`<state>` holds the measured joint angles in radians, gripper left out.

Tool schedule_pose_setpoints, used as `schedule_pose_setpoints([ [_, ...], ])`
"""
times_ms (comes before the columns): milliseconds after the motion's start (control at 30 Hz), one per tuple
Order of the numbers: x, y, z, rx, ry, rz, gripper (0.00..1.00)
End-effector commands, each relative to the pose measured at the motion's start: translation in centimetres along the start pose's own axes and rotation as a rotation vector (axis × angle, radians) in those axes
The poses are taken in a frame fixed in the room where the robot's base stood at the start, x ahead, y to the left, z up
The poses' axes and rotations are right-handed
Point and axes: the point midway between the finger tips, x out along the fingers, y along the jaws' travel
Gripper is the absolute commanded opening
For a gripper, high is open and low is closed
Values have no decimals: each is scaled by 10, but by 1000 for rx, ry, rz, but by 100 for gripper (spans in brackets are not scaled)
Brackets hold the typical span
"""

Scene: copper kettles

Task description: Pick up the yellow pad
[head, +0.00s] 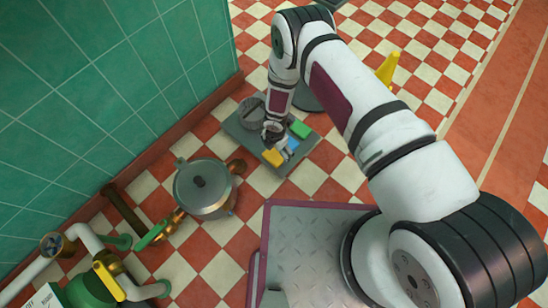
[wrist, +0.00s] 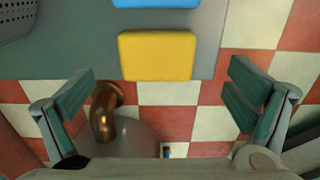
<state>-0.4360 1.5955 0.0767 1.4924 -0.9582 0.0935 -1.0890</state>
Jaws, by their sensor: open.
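The yellow pad (wrist: 156,57) lies flat near the edge of a grey tray (wrist: 40,86) in the wrist view. In the head view the yellow pad (head: 272,157) is at the tray's near side, just below my gripper (head: 274,133). In the wrist view my gripper (wrist: 156,90) is open and empty. Its two fingers stand wide apart, left and right of the pad and lower in the picture, not touching it. A blue pad (wrist: 155,3) lies just beyond the yellow one. A green pad (head: 300,129) lies on the tray in the head view.
A grey perforated basket (head: 251,113) stands on the tray. A metal kettle with copper fittings (head: 204,188) stands on the checkered floor near the tray; a copper spout (wrist: 105,110) shows by the left finger. A yellow cone (head: 388,68) stands farther off. The green tiled wall is at left.

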Motion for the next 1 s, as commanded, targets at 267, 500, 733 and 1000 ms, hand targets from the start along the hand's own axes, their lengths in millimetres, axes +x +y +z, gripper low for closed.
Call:
schedule_pose_setpoints([
  [267, 22, 2, -2, 1, 0, 0, 98],
  [500, 52, 4, -3, 1, 0, 1, 98],
  [733, 52, 4, -3, 1, -1, 0, 98],
  [1000, 52, 4, -3, 1, -1, 0, 51],
])
